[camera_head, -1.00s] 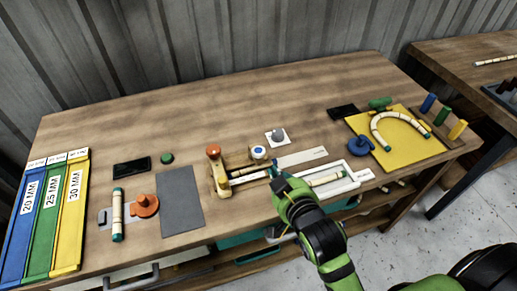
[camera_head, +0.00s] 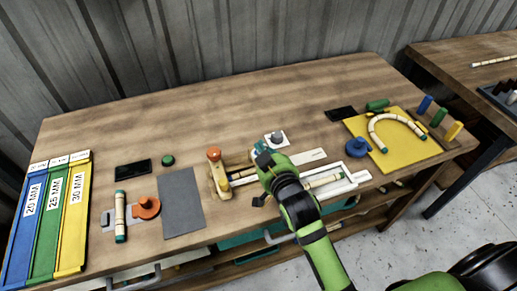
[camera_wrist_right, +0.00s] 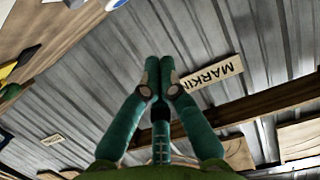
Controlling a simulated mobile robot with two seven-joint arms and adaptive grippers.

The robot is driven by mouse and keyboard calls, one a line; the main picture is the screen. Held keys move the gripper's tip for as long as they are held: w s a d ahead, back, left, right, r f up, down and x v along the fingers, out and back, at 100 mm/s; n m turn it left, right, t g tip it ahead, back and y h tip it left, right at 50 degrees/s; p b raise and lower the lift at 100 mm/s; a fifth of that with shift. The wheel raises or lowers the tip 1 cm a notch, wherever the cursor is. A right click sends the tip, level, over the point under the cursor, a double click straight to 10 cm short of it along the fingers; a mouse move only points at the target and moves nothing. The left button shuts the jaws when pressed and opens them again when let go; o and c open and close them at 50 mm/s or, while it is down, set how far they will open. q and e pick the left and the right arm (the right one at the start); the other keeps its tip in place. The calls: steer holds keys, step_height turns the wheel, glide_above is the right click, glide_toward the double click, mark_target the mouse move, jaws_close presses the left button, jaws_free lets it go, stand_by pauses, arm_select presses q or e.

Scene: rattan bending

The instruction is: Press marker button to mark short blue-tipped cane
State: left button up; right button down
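My right gripper (camera_head: 262,148) is over the middle of the bench, just right of the wooden fixture with an orange knob (camera_head: 214,153). In the right wrist view its two teal fingers (camera_wrist_right: 159,66) are together at the tips, with nothing seen between them. The white-and-blue round button beside the fixture is now hidden behind the gripper; contact cannot be told. A short light cane piece (camera_head: 243,178) lies in the fixture, its right end hidden by the gripper. A grey knob on a white plate (camera_head: 276,139) is just beyond the fingers. My left gripper is out of view.
A white tray (camera_head: 355,178) with a cane lies to the right. A yellow board (camera_head: 400,155) holds a bent cane. A grey mat (camera_head: 181,203) and a teal-tipped cane (camera_head: 120,215) are on the left. A "MARKIN" sign (camera_wrist_right: 213,84) shows in the wrist view.

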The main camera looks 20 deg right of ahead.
mark_target(256, 154)
steer(key=x, duration=0.3)
steer(key=shift+w+p, duration=0.2)
steer(key=shift+p, duration=0.1)
step_height(256, 154, down, 3)
steer(key=shift+s+r, duration=0.1)
steer(key=shift+s, duration=0.05)
steer(key=shift+f, duration=0.65)
step_height(256, 154, down, 2)
steer(key=shift+s+f+b, duration=0.1)
steer(key=shift+f+b, duration=0.1)
steer(key=shift+b, duration=0.3)
steer(key=shift+r, duration=0.1)
